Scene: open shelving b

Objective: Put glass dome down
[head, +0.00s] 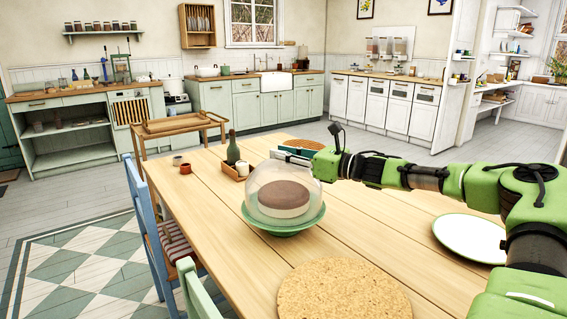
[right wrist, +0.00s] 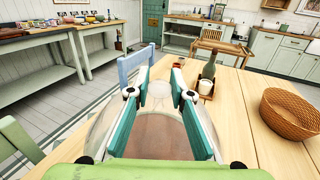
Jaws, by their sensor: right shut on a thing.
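The clear glass dome (head: 261,180) is upright over a brown-topped cake (head: 284,193) on a green stand (head: 284,230) on the table. My right gripper (head: 291,155) reaches in from the right and is shut on the dome at its top. In the right wrist view, the fingers (right wrist: 162,88) stand on both sides of the dome's top, and the glass (right wrist: 104,122) spreads out below them with the cake showing through. I cannot tell whether the dome's rim touches the stand or hangs just above it. My left gripper is out of view.
The wooden table (head: 215,215) has a cork mat (head: 343,293) in front and a white plate (head: 470,238) at right. A wicker basket (right wrist: 292,115) is near the gripper. Chairs line the left edge.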

